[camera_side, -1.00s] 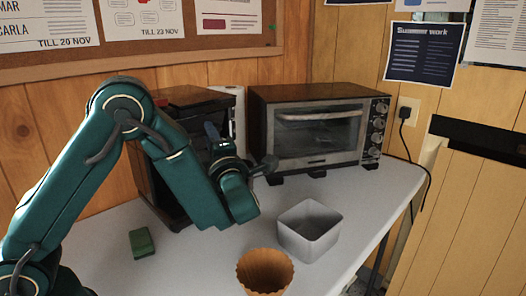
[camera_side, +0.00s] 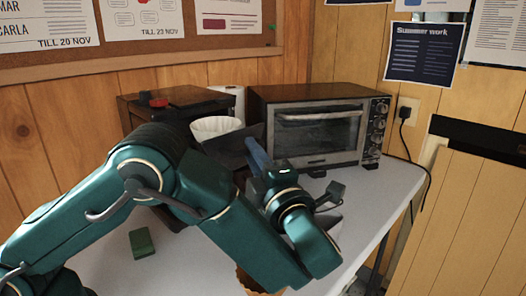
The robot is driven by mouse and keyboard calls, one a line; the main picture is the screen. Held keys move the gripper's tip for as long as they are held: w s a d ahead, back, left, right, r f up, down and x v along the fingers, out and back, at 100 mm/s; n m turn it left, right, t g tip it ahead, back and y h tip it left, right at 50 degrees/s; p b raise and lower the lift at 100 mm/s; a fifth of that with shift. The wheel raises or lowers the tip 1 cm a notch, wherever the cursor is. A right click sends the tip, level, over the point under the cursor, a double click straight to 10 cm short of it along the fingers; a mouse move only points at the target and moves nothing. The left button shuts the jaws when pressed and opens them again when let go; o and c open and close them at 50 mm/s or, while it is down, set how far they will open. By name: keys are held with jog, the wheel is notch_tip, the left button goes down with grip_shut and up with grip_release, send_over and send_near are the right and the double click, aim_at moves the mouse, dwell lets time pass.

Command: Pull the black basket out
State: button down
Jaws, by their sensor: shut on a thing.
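The black basket (camera_side: 232,150) is out in front of the dark box-shaped appliance (camera_side: 187,97) at the back left, on its right side. A white fluted liner (camera_side: 217,127) sits in the top of the basket. My gripper (camera_side: 258,163) is shut on the basket at its right end, where a blue part shows. The exact grip is hard to see, as my wrist and arm hide the lower part of the basket and much of the appliance front.
A toaster oven (camera_side: 318,132) stands at the right back. A grey square container (camera_side: 335,222) and a brown fluted cup (camera_side: 246,282) are mostly hidden behind my arm. A green block (camera_side: 141,242) lies at the left. The table's right side is clear.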

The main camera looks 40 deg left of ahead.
jog(key=c, duration=0.9)
grip_release()
jog(key=shift+o, duration=0.2)
jog(key=shift+d, duration=0.1)
jog(key=v, duration=0.5)
